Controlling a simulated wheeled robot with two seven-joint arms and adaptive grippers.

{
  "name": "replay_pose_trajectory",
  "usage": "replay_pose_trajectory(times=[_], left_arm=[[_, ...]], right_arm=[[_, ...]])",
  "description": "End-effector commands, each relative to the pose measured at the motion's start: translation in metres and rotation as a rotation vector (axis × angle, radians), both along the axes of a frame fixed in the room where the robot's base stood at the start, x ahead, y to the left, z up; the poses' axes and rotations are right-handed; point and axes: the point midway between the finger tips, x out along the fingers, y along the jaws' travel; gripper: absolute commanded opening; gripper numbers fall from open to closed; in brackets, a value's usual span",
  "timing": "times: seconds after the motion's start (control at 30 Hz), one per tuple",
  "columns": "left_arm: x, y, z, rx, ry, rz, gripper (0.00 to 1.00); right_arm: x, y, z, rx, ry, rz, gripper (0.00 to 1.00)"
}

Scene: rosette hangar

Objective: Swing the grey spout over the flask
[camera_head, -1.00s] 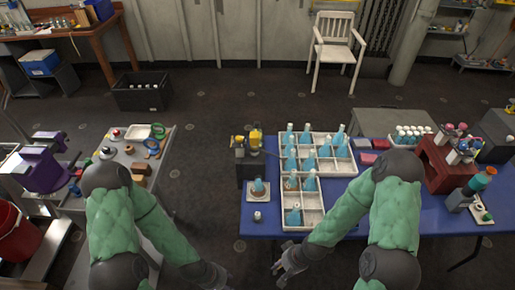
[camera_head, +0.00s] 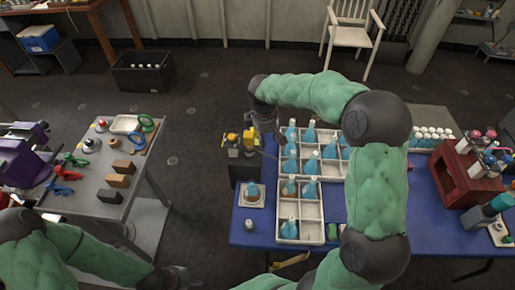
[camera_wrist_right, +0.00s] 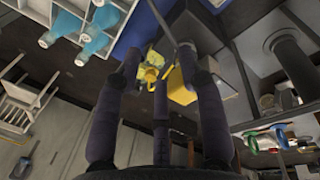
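The pump unit (camera_head: 243,150), dark with yellow parts on top, stands at the left edge of the blue table. A flask of blue liquid (camera_head: 253,191) stands on a pale square plate in front of it. A thin grey bar, seemingly the spout (camera_head: 266,154), reaches right from the unit, away from the flask; it also shows in the right wrist view (camera_wrist_right: 163,22). My right gripper (camera_head: 268,128) is beside the unit's top, at the bar's far side. Its fingers are spread around the yellow parts (camera_wrist_right: 153,73); contact is unclear. My left gripper (camera_head: 178,278) is low at the bottom edge, its fingers unclear.
A white divided crate (camera_head: 313,235) with several blue bottles stands right of the pump, partly behind my right arm. A small white-topped jar (camera_head: 249,226) is near the front edge. A red rack (camera_head: 462,178) is farther right. A floor gap separates the grey bench (camera_head: 82,205) at left.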

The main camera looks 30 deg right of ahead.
Motion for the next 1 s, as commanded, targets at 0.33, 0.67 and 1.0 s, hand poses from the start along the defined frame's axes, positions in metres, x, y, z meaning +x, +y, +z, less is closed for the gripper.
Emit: replay_pose_trajectory(times=[0.33, 0.67, 1.0], left_arm=[[0.0, 0.0, -0.016, 0.0, 0.0, 0.0, 0.4], [0.0, 0.0, -0.028, 0.0, 0.0, 0.0, 0.4], [0.0, 0.0, -0.029, 0.0, 0.0, 0.0, 0.4]], right_arm=[[0.004, -0.006, -0.054, 0.001, 0.005, 0.0, 0.4], [0.009, -0.012, -0.098, 0.002, 0.002, -0.001, 0.4], [0.01, -0.013, -0.105, 0.002, 0.0, -0.001, 0.4]])
